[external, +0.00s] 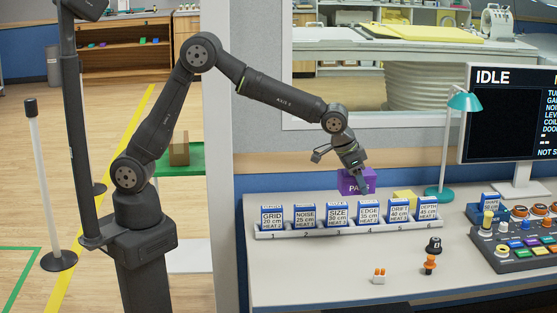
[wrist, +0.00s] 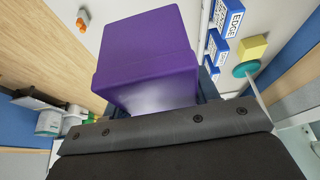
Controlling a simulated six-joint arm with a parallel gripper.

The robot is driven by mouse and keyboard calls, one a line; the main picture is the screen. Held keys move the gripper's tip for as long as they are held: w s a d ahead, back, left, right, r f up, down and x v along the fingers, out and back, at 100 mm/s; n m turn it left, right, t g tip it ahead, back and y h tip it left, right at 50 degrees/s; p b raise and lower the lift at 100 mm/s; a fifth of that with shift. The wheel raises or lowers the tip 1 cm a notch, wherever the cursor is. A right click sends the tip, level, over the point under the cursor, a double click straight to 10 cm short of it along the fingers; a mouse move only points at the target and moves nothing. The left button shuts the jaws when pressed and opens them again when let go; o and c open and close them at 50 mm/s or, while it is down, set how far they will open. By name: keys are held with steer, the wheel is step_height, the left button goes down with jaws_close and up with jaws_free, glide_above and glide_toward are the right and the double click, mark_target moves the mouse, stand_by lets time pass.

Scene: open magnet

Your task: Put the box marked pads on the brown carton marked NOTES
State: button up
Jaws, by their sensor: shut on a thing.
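My gripper (external: 358,178) is shut on the purple box (external: 353,185), whose white lettering is partly covered by a finger. In the wrist view the purple box (wrist: 147,58) fills the upper middle, between the fingers. A brown carton (external: 179,150) stands on a green surface (external: 196,163) to the left, beyond the wall's edge and behind my arm. No marking on it can be read. The wrist view does not show the carton.
A numbered rack (external: 340,231) of small boxes stands below the purple box. A yellow block (external: 404,197), a teal lamp (external: 448,150), a monitor (external: 510,118) and a button console (external: 522,238) are to the right. A wall post (external: 259,100) separates the desk from the carton.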

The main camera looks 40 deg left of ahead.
steer(key=w+a+r, duration=0.2)
steer(key=a+r, duration=0.2)
steer(key=a, duration=0.7)
steer(key=w+a+r, duration=0.2)
steer(key=a+r, duration=0.2)
steer(key=a, duration=0.6)
steer(key=s+a+f+m, duration=0.1)
steer(key=a+f, duration=0.5)
steer(key=a, duration=0.4)
steer(key=a+f, duration=0.5)
steer(key=a, duration=0.6)
steer(key=s+a+f, duration=0.4)
steer(key=s+a, duration=0.2)
steer(key=a, duration=0.4)
steer(key=s+a+f, duration=0.3)
steer(key=s+a, duration=0.3)
steer(key=a, duration=0.4)
step_height(320, 180, up, 10)
steer(key=n+y, duration=0.6)
steer(key=n, duration=1.2)
glide_above(187, 140)
steer(key=s, duration=0.1)
steer(key=f, duration=0.9)
steer(key=shift+d+f, duration=0.2)
steer(key=shift+d, duration=0.2)
steer(key=shift+f, duration=0.1)
